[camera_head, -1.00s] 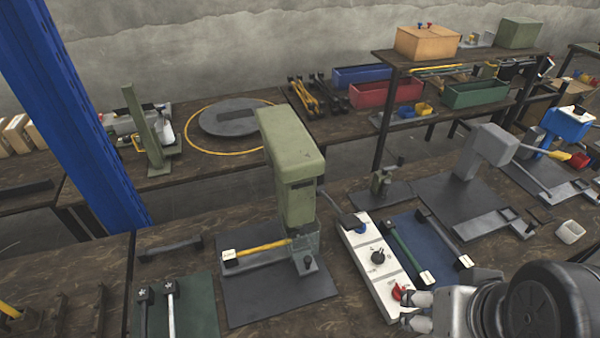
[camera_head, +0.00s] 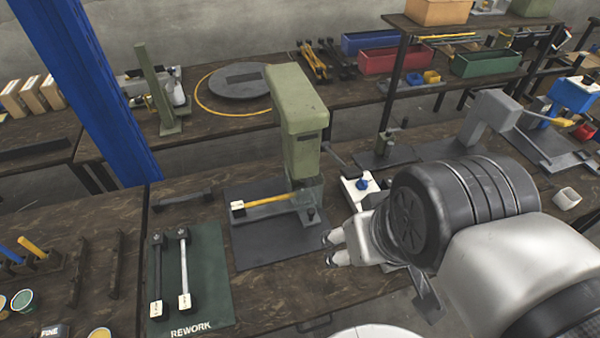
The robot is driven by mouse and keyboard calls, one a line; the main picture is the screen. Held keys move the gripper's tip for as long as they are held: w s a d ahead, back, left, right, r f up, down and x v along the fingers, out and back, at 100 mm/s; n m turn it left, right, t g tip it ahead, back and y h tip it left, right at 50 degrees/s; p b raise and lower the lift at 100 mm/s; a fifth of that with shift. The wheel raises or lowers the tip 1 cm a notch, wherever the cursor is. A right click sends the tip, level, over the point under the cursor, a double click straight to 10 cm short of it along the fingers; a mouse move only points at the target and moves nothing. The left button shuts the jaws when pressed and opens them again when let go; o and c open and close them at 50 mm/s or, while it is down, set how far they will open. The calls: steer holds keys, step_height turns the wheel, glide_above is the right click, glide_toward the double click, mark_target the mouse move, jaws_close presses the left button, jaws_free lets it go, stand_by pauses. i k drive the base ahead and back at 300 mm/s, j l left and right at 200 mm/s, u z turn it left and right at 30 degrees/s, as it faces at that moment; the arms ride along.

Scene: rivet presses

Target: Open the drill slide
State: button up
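A green press-like machine (camera_head: 298,125) stands on a dark plate (camera_head: 262,243) in the middle of the bench. A yellow-handled bar with a white tag (camera_head: 265,200) lies across its base, by a clear guard and a small dark knob (camera_head: 311,215). I cannot tell for certain which part is the drill slide. My gripper (camera_head: 328,248) is in front of and right of this plate, pointing left. Its fingertips are close together and touch nothing that I can make out.
A green REWORK mat (camera_head: 208,270) with two dark-ended bars lies to the left. A blue post (camera_head: 90,90) rises at the left. Bins fill the shelf behind.

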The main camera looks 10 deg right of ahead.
mark_target(309, 215)
steer(key=j, duration=1.5)
